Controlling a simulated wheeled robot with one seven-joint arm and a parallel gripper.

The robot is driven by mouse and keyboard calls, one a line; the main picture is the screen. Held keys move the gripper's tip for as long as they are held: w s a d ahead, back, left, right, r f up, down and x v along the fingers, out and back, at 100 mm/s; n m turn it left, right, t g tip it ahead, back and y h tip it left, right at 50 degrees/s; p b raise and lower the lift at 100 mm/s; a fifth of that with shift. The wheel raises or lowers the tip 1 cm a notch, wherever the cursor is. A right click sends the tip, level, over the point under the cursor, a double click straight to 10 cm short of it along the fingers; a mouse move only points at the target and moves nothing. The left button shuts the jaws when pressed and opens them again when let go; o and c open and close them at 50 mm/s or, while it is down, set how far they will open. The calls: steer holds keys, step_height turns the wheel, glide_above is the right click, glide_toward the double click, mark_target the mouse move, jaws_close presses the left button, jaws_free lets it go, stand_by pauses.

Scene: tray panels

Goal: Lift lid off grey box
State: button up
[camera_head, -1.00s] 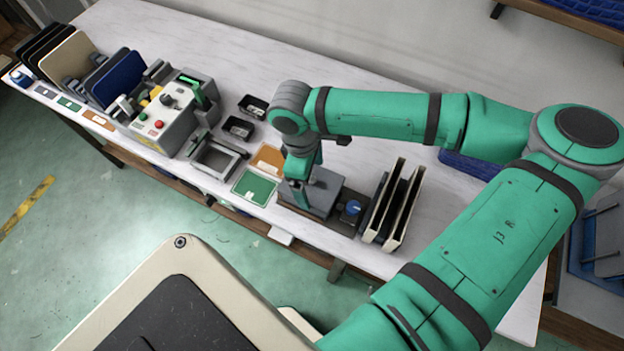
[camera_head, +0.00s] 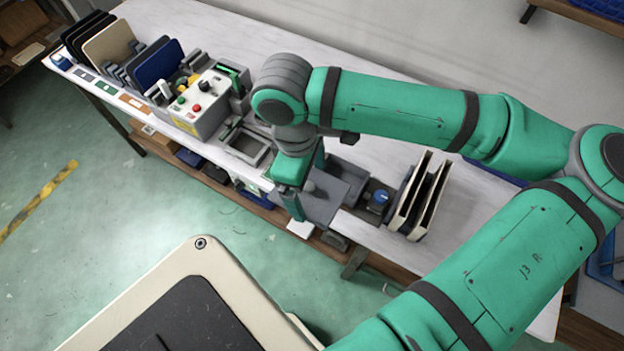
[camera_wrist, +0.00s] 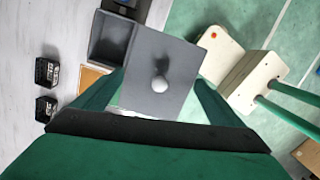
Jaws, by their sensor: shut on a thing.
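The grey lid (camera_wrist: 160,58), a square plate with a round pale knob, is between the two fingers of my gripper (camera_wrist: 160,80) in the wrist view. My gripper is shut on it, with a finger at each side. The grey box (camera_wrist: 108,38) shows partly past the lid, with its inside uncovered there. In the head view the lid (camera_head: 322,208) is at the table's front edge, beside my gripper (camera_head: 304,190). The box (camera_head: 346,172) stands just behind it, partly hidden by lid and gripper.
A blue knob (camera_head: 381,197) and upright beige panels (camera_head: 418,195) stand right of the box. A grey control unit (camera_head: 203,103) with buttons and a panel rack (camera_head: 155,62) stand to the left. Small black bins (camera_wrist: 47,71) lie near the box. The back of the table is clear.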

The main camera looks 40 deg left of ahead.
mark_target(311, 188)
steer(key=shift+s+r, duration=0.2)
steer(key=shift+r, duration=0.05)
steer(key=shift+w+d+r, duration=0.1)
steer(key=shift+d+r, duration=0.05)
steer(key=shift+r, duration=1.4)
